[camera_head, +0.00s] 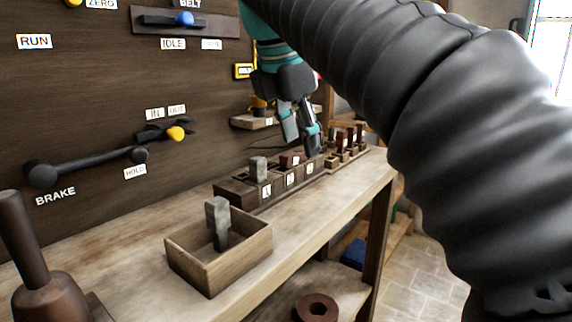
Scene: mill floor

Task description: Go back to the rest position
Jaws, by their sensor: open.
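My gripper (301,135) hangs from my arm over the far part of the workbench (330,198), fingers pointing down. Its fingers are apart, and I see nothing held between them. It is just above or behind a dark wooden block rack (238,194) with letter labels; whether it touches anything there I cannot tell. The rack holds a grey block (258,169) and a dark red block (291,159). My black sleeved arm covers the right side of the view.
An open wooden box (204,275) with a grey block (217,222) standing in it is at the front. A dark panel with a brake lever (90,164) and yellow-knobbed lever (175,133) rises behind. A second row of red blocks (350,135) stands farther back. Stone floor (425,275) shows right.

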